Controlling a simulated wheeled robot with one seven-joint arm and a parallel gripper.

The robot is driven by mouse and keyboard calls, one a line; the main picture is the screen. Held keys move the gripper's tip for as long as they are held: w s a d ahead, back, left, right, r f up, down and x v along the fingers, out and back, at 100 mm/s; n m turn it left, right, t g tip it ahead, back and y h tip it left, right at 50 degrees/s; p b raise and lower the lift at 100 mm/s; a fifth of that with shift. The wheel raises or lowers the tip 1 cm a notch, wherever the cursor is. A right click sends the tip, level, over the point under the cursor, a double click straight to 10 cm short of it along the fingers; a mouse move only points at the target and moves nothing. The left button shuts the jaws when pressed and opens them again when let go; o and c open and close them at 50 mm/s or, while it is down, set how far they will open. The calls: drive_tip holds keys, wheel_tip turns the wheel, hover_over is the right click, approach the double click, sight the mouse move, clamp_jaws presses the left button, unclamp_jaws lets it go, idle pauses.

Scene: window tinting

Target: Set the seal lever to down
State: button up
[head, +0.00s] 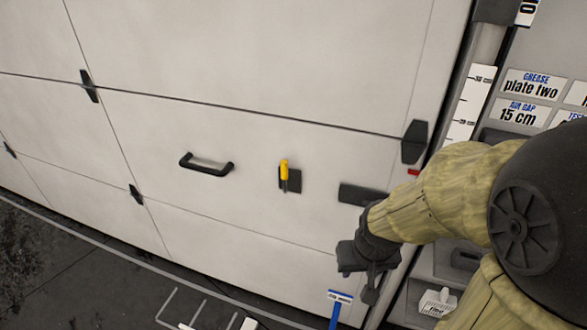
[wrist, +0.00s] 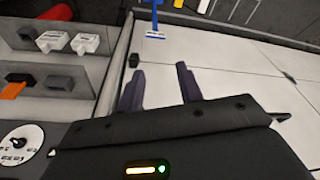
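A yellow-handled lever (head: 284,170) stands on a small dark plate on the large pale panelled door in the head view. Its yellow end points up. It is the only lever-like part I can make out on the door, and no label on it can be read. My gripper (head: 368,288) is to the right of and below this lever, apart from it. In the wrist view my gripper (wrist: 161,84) shows two dark fingers spread apart with nothing between them. The lever cannot be made out in the wrist view.
A black pull handle (head: 206,164) sits left of the lever. A dark plate (head: 362,194) is on the door near my arm. A shelf unit (wrist: 70,75) with white and orange items is at left in the wrist view.

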drive_tip(key=shift+o, duration=0.5)
drive_tip(key=shift+w+a+f, duration=0.1)
drive_tip(key=shift+w+f, duration=0.05)
drive_tip(key=shift+w, duration=0.15)
drive_tip(key=w+a+f+n+t+y+b, duration=0.1)
drive_tip(key=w+a+t, duration=0.4)
drive_tip(key=w, duration=0.5)
drive_tip(key=w+a+f+n+t+y+b, duration=0.1)
drive_tip(key=w+a+f+t+y+b, duration=0.1)
drive_tip(key=w+a+t, duration=0.4)
drive_tip(key=w+t, duration=0.4)
drive_tip(key=shift+w+a+y, duration=0.1)
drive_tip(key=shift+y, duration=0.3)
